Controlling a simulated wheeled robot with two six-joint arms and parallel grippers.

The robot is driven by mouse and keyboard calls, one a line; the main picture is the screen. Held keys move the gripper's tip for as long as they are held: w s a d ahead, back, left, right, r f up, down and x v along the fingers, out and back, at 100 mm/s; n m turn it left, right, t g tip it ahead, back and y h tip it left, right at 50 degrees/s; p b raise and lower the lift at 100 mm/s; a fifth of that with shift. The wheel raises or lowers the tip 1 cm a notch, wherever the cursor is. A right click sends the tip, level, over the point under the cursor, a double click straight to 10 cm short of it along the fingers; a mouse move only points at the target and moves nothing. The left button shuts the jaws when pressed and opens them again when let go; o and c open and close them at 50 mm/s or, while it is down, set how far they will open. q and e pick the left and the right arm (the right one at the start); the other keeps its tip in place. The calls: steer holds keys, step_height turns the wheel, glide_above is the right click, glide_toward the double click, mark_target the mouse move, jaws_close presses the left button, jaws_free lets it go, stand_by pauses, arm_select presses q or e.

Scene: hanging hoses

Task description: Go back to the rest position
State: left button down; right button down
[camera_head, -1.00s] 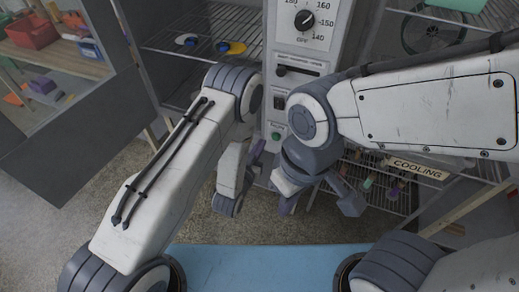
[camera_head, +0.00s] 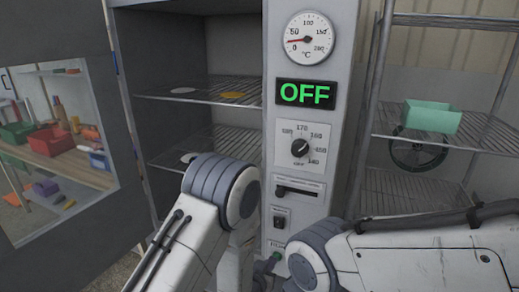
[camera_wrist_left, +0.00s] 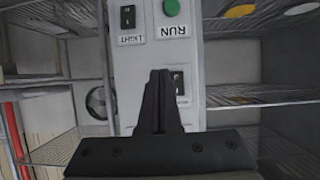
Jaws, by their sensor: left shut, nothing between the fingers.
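My left arm (camera_head: 188,232) comes in from the lower left and bends down in front of the control column. My left gripper (camera_head: 265,268) shows only partly at the bottom of the head view, close to the column's lower front. In the left wrist view its fingers (camera_wrist_left: 160,78) are together and empty, in front of the panel with the green RUN button (camera_wrist_left: 171,8) and the LIGHT switch (camera_wrist_left: 128,17). I cannot tell whether they touch the panel. My right arm (camera_head: 420,245) reaches in from the right; its gripper is below the head view.
The control column carries a gauge (camera_head: 307,39), a green OFF display (camera_head: 305,94) and a dial (camera_head: 300,148). An oven with wire shelves (camera_head: 215,92) and a few discs stands left, its windowed door open. A rack at right holds a green bin (camera_head: 432,116).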

arm_select(q)
steer(key=s+r+m+g+y, duration=0.1)
steer(key=s+r+g+y, duration=0.1)
steer(key=s+r+g, duration=0.6)
steer(key=s+a+r+g, duration=0.1)
steer(key=s+a+r, duration=0.1)
steer(key=s, duration=0.5)
steer(key=s+a+r+m+g+y, duration=0.1)
steer(key=s+a+r, duration=0.2)
steer(key=s, duration=0.4)
steer(key=s+a+r+g+y, duration=0.1)
steer(key=s+a+r, duration=0.1)
steer(key=s, duration=0.5)
steer(key=shift+a+r+m+g, duration=0.3)
steer(key=shift+a+r+m, duration=0.1)
steer(key=shift+a, duration=0.05)
